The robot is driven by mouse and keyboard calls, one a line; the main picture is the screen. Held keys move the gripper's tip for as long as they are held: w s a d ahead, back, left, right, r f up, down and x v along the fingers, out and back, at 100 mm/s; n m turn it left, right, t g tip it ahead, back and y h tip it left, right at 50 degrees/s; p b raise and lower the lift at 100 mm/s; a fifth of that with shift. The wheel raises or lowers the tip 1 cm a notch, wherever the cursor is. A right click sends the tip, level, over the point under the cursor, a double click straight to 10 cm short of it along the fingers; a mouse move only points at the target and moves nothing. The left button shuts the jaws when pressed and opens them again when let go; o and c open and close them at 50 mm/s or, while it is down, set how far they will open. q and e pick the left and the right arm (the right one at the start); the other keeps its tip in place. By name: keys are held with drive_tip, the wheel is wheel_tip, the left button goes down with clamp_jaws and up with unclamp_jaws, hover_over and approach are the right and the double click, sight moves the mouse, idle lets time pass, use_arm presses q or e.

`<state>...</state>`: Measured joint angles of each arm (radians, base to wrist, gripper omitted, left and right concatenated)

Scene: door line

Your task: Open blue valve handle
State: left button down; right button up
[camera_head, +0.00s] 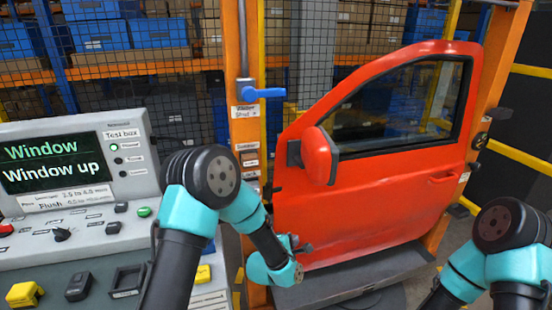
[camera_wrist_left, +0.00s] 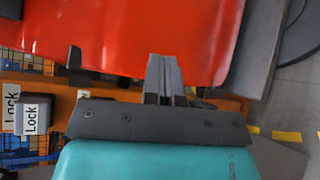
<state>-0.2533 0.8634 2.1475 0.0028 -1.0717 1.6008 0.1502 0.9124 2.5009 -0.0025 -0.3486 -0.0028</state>
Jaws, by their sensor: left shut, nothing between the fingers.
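The blue valve handle (camera_head: 262,92) is a lever on a grey vertical pipe (camera_head: 242,40), fixed to the orange post. It points roughly level to the right, above a white label. My left gripper (camera_head: 303,247) is low in front of the red door's lower left edge, well below the handle and apart from it. In the left wrist view its fingers (camera_wrist_left: 166,75) are together and empty, with red door panel behind them. The handle does not show in that view. My right arm shows at the lower right of the head view, but its gripper is out of frame.
The red car door (camera_head: 370,205) with its mirror (camera_head: 319,155) stands right of the orange post (camera_head: 243,135). A test console (camera_head: 75,165) reading "Window up" fills the left, with several buttons. Mesh fencing and shelves are behind. Space in front of the handle looks clear.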

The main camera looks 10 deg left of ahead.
sight(263, 92)
use_arm(q)
drive_tip(key=w+a+r+n+t+y, duration=0.1)
drive_tip(key=w+r+n+t+y, duration=0.25)
drive_tip(key=r, duration=0.55)
drive_tip(key=w+a+r+n+t+y, duration=0.1)
drive_tip(key=r+n+t+y, duration=0.1)
drive_tip(key=r+n+t, duration=0.6)
drive_tip(key=s+a+r+n+y, duration=0.1)
drive_tip(key=s+r+n+y, duration=0.1)
drive_tip(key=r+n+y, duration=0.4)
drive_tip(key=s+r+n+g+y, duration=0.1)
drive_tip(key=s+r+n+y, duration=0.1)
drive_tip(key=r+n+y, duration=0.3)
wheel_tip(263, 92, up, 5)
drive_tip(key=shift+a+f+n+y, duration=0.1)
drive_tip(key=shift+a+n+y, duration=0.25)
drive_tip(key=shift+y, duration=0.2)
drive_tip(key=shift+g, duration=0.25)
drive_tip(key=s+d+r+x, duration=0.1)
drive_tip(key=r+x, duration=0.1)
drive_tip(key=x, duration=1)
drive_tip(key=shift+s+r, duration=0.2)
drive_tip(key=shift+r, duration=0.1)
